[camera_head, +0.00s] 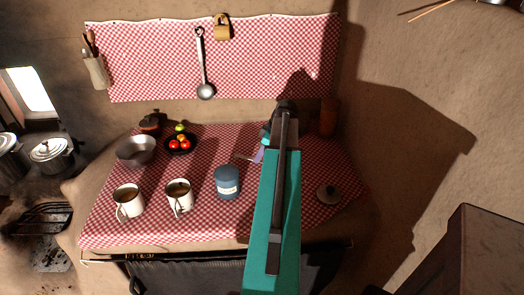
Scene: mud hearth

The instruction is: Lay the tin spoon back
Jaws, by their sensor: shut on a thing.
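My teal arm reaches over the checked tabletop and hides part of it. My gripper (262,147) is partly seen at the arm's far left edge, low over the cloth behind the blue tin. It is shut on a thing. A thin greyish piece (244,158) sticks out to its left and looks like the tin spoon. The rest of it is hidden, and I cannot tell whether it touches the cloth. Two white mugs with brown contents, the left mug (128,202) and the right mug (179,196), stand at the front left.
A blue labelled tin (227,183) stands close to my arm's left side. A grey bowl (136,151) and a dark bowl of fruit (181,150) are further left. A ladle (204,70) hangs behind.

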